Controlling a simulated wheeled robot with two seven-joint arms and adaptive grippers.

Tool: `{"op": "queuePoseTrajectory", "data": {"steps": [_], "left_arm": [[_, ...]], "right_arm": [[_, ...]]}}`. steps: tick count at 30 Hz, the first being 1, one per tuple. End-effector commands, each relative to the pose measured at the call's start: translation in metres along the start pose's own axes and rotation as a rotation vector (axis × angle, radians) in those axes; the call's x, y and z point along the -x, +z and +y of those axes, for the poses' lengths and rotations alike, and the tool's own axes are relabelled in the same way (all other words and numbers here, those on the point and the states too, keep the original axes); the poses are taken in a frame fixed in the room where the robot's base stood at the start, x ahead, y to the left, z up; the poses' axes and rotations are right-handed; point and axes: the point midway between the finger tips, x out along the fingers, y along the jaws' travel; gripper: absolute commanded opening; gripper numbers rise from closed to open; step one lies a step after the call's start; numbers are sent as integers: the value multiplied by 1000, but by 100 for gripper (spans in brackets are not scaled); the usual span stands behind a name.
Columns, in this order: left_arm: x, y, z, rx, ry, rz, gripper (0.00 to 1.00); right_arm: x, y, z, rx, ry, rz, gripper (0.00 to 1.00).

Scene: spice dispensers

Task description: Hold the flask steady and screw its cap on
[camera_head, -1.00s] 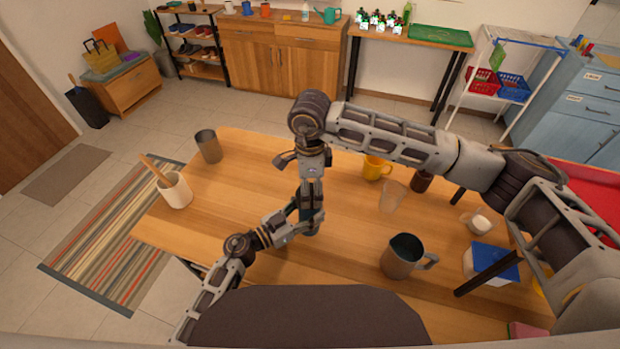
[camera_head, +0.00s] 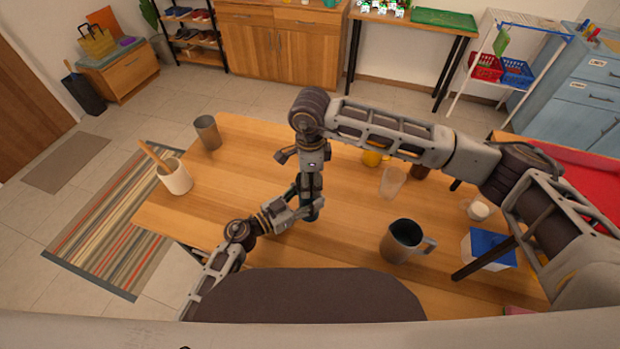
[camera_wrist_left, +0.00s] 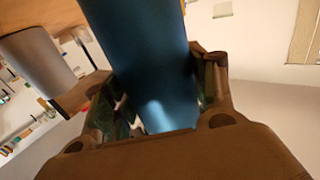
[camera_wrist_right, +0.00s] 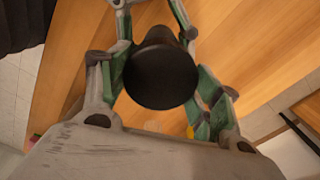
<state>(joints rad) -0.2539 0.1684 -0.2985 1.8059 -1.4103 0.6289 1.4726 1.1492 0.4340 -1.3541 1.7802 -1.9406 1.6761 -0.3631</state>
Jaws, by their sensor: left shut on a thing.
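The blue flask (camera_wrist_left: 152,60) fills the middle of the left wrist view, between the fingers of my left gripper (camera_wrist_left: 155,95), which is shut on it. In the head view only a small part of the flask (camera_head: 311,214) shows below the grippers. A round black cap (camera_wrist_right: 160,76) is seen end-on in the right wrist view, between the fingers of my right gripper (camera_wrist_right: 155,20). Whether those fingers press on it is unclear. In the head view my right gripper (camera_head: 310,185) comes down from above over the left one (camera_head: 306,205). The join of cap and flask is hidden.
On the table (camera_head: 260,150), a grey jug (camera_head: 400,241) and a blue-topped box (camera_head: 487,250) stand to the right. A clear glass (camera_head: 391,182) stands behind the jug. A white pot with a spoon (camera_head: 175,178) and a grey cup (camera_head: 207,133) stand at the left. The table between is clear.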

Motion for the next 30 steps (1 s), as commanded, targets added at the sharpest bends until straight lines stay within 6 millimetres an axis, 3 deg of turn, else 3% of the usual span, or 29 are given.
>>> {"op": "queuePoseTrajectory", "data": {"steps": [3, 19, 20, 21, 25, 30], "left_arm": [[0, 0, -1, 1, -2, 0, 0], [0, 0, -2, 1, -4, 0, 0], [0, 0, -2, 1, -4, 0, 0], [0, 0, -2, 1, -4, 0, 0], [0, 0, -2, 1, -3, 0, 0], [0, 0, -1, 0, -2, 0, 0]], "right_arm": [[-1, 0, 2, 2, 4, 0, 35], [-1, 1, 3, -163, 7, 0, 34], [-1, 1, 3, -163, 7, 0, 64], [-1, 1, 3, -162, 7, 0, 69], [-1, 1, 3, -163, 6, 0, 86], [-1, 1, 2, -164, 4, 0, 88]]}}
